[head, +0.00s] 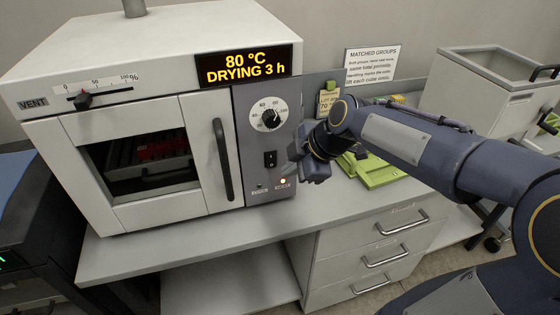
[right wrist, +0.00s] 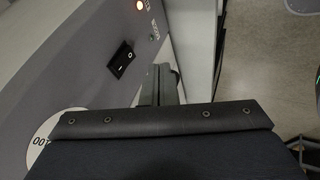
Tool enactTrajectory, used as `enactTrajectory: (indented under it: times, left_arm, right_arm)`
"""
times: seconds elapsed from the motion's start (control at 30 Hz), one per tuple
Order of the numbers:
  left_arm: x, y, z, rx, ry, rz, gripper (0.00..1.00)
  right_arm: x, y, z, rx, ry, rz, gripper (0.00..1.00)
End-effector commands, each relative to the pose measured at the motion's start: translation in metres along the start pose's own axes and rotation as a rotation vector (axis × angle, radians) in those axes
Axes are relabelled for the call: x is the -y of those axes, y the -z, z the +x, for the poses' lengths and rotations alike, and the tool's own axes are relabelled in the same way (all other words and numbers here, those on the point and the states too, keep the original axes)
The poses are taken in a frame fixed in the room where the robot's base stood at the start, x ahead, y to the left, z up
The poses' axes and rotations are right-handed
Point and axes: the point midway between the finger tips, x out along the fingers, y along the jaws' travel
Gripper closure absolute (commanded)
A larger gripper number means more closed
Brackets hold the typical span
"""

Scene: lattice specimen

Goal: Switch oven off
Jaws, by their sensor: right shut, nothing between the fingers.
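The white oven (head: 150,100) stands on the bench, its display (head: 243,66) lit with "80 °C DRYING 3 h". Its grey control panel (head: 250,150) carries a round dial (head: 268,115) and, below it, a black rocker switch (head: 270,159). The rocker switch shows there too (right wrist: 122,60). My right gripper (head: 306,172) is shut and empty, just right of the panel near switch height; whether it touches the panel cannot be told. My left gripper is not in view.
Green trays (head: 372,172) lie on the bench right of the oven. A "MATCHED GROUPS" sign (head: 371,66) and a grey-white box (head: 490,95) stand behind. The oven door handle (head: 222,160) juts out left of the panel. The front bench strip (head: 200,240) is clear.

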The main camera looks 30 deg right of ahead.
Motion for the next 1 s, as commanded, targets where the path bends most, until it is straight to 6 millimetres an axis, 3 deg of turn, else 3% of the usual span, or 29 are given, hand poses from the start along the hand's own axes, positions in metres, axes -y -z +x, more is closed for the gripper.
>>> enactTrajectory:
  times: [0.1, 0.3, 0.83, 1.0]
  left_arm:
    - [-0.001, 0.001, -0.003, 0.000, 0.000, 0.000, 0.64]
    - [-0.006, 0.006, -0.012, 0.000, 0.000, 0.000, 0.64]
    - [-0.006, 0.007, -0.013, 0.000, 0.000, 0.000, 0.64]
    - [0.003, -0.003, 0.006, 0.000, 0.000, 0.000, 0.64]
  right_arm:
    - [0.001, 0.000, 0.025, 0.000, 0.006, 0.002, 1.00]
    - [-0.025, -0.001, 0.039, -0.001, 0.002, 0.002, 1.00]
    - [-0.034, -0.002, 0.047, 0.000, -0.002, 0.000, 1.00]
    - [-0.033, -0.005, 0.056, -0.006, -0.035, -0.014, 1.00]
